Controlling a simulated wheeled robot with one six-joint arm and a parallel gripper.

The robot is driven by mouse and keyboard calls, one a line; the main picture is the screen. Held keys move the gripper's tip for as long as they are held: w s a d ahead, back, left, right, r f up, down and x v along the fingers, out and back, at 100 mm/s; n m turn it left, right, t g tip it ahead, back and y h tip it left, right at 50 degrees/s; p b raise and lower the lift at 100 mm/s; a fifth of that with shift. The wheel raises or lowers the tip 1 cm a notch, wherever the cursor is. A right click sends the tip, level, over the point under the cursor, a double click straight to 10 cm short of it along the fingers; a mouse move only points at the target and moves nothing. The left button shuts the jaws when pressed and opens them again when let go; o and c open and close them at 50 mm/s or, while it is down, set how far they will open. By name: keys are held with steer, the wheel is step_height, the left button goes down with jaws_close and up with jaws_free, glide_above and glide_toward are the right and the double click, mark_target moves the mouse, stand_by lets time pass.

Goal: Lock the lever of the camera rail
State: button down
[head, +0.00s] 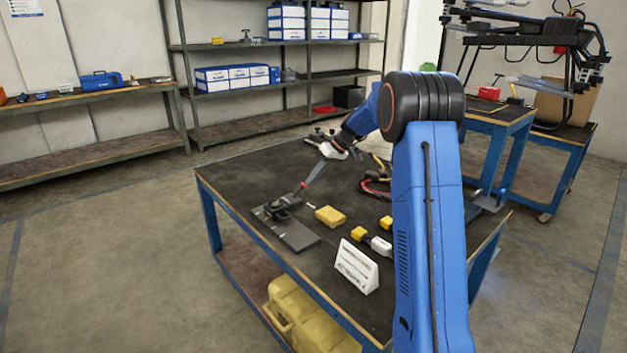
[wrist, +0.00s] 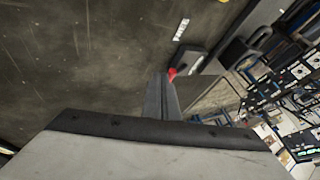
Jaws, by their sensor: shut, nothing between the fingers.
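The camera rail (head: 297,236) is a flat grey plate lying near the left edge of the dark workbench, with a black mount (head: 278,208) on it. In the wrist view a grey piece of it (wrist: 190,58) shows just beyond my fingers. A small red tip, likely the lever (wrist: 172,73), appears right at the fingertips; I cannot tell whether they touch. My gripper (head: 304,185) points down towards the mount from above right. In the wrist view my gripper (wrist: 162,80) has its fingers together, with nothing held between them. The lever's lock position cannot be made out.
A yellow block (head: 330,216), yellow-and-white pieces (head: 372,240) and a white sign (head: 357,267) stand right of the rail. Red and black cables (head: 375,187) lie farther back. A yellow case (head: 305,315) is on the lower shelf. A large drone (head: 540,40) is at upper right.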

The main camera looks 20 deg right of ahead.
mark_target(305, 186)
steer(key=shift+s+a+r+h, duration=0.1)
steer(key=shift+a+r+h, duration=0.1)
steer(key=shift+r+h, duration=0.25)
steer(key=shift+s+a+r+t+h, duration=0.1)
steer(key=shift+a+r+t+h, duration=0.25)
steer(key=shift+a+h, duration=0.25)
steer(key=a+r+h, duration=0.1)
steer(key=a+n+h, duration=0.1)
steer(key=h, duration=0.1)
steer(key=shift+s+r+t, duration=0.35)
steer(key=shift+s, duration=0.05)
steer(key=a+h, duration=0.2)
steer(key=s+a+r+t+h, duration=0.1)
steer(key=shift+a+n, duration=0.1)
steer(key=shift+n, duration=0.2)
steer(key=shift+r, duration=0.8)
